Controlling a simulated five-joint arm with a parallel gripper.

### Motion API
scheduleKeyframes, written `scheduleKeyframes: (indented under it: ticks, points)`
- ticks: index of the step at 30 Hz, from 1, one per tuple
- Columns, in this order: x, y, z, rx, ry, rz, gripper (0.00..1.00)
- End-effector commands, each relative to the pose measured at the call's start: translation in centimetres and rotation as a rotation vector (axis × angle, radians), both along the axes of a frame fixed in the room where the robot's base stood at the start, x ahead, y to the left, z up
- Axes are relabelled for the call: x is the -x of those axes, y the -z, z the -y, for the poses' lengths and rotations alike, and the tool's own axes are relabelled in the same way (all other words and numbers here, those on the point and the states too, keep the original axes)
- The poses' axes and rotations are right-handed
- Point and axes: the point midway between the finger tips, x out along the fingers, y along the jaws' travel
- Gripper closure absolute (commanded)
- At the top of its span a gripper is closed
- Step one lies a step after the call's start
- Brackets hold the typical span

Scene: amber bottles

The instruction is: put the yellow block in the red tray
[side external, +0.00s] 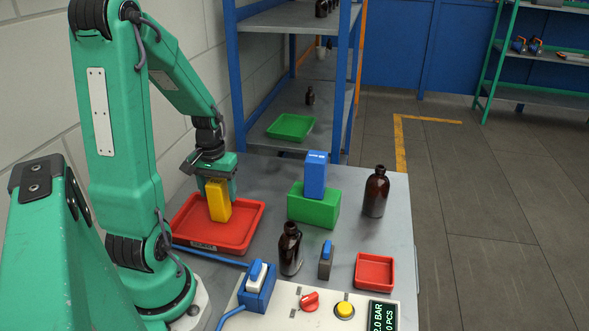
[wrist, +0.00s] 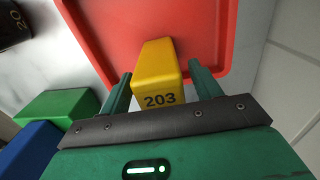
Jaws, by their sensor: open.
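The yellow block (side external: 218,201) is upright over the large red tray (side external: 245,236), inside its rim as seen in the side view. In the wrist view the yellow block (wrist: 158,75), marked 203, stands between my fingers, with the red tray (wrist: 110,42) around and behind it. My gripper (side external: 217,194) is open, with its fingers around the block's upper part. In the wrist view my gripper (wrist: 160,88) shows a gap beside each finger. The block's lower end is partly hard to judge, so I cannot tell exactly how it meets the tray floor.
A green block (side external: 314,206) with a blue block (side external: 315,175) on top stands right of the tray. Brown bottles (side external: 376,192) (side external: 290,249), a small red tray (side external: 374,272) and a control panel (side external: 325,306) share the table. A shelf (side external: 300,112) stands behind.

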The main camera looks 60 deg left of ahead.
Motion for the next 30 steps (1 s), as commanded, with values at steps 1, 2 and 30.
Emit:
scheduleKeyframes:
  ticks: [1, 2, 30]
  points:
    - [0.0, -0.7, 0.0, -0.004, 0.0, 0.004, 0.37]
    - [-0.1, -1.1, -0.1, -0.004, 0.0, 0.004, 0.37]
    - [0.0, -9.9, 0.0, 0.001, 0.0, -0.001, 0.37]
